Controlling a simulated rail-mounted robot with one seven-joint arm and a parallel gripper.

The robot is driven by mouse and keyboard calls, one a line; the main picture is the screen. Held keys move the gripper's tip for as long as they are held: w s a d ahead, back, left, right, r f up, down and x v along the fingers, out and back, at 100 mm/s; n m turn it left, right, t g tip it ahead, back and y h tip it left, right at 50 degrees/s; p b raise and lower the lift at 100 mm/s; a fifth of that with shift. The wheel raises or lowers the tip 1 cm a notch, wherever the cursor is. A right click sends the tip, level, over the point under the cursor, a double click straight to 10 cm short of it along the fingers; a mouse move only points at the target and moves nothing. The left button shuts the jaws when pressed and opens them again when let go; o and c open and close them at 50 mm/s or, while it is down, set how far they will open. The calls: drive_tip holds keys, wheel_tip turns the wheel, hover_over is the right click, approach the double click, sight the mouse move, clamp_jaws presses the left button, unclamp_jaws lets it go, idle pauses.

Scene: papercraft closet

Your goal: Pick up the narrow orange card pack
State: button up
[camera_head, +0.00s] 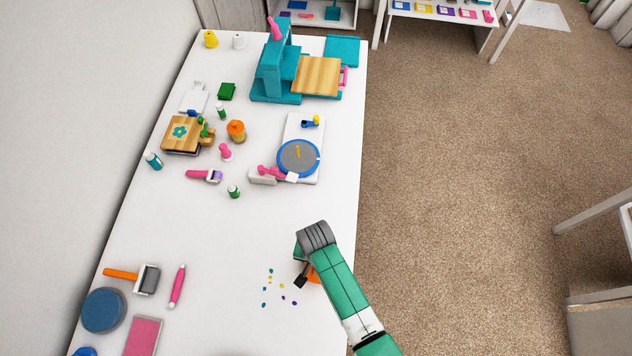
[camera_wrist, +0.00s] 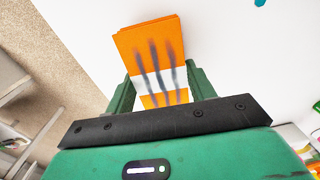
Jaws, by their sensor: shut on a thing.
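The narrow orange card pack (camera_wrist: 150,40) is between the two green fingers of my gripper (camera_wrist: 160,88) in the wrist view. It is orange with a white band and dark streaks across it. My gripper is shut on it. In the head view, my gripper (camera_head: 303,272) is over the right edge of the white table, and only a bit of the orange pack (camera_head: 313,273) shows beside it. My wrist hides most of the pack there, and I cannot tell whether it touches the table.
Several small coloured bits (camera_head: 281,286) lie just left of my gripper on the white table (camera_head: 225,270). An orange-handled roller (camera_head: 148,279) and a pink tool (camera_head: 177,286) lie further left. A round grey-and-blue plate (camera_head: 298,157) and a teal press (camera_head: 275,75) stand further back.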

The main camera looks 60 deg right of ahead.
drive_tip(key=shift+s+a+r, duration=0.1)
drive_tip(key=shift+r, duration=0.5)
drive_tip(key=shift+s+a+r, duration=0.1)
drive_tip(key=shift+r, duration=0.5)
drive_tip(key=s+a, duration=0.3)
drive_tip(key=s+a+p, duration=0.1)
drive_tip(key=s+a, duration=0.3)
drive_tip(key=s+a+r, duration=0.1)
drive_tip(key=s+a, duration=0.2)
drive_tip(key=a, duration=0.1)
drive_tip(key=shift+s+a+r, duration=0.1)
drive_tip(key=shift+s+a, duration=0.05)
drive_tip(key=shift+s, duration=0.15)
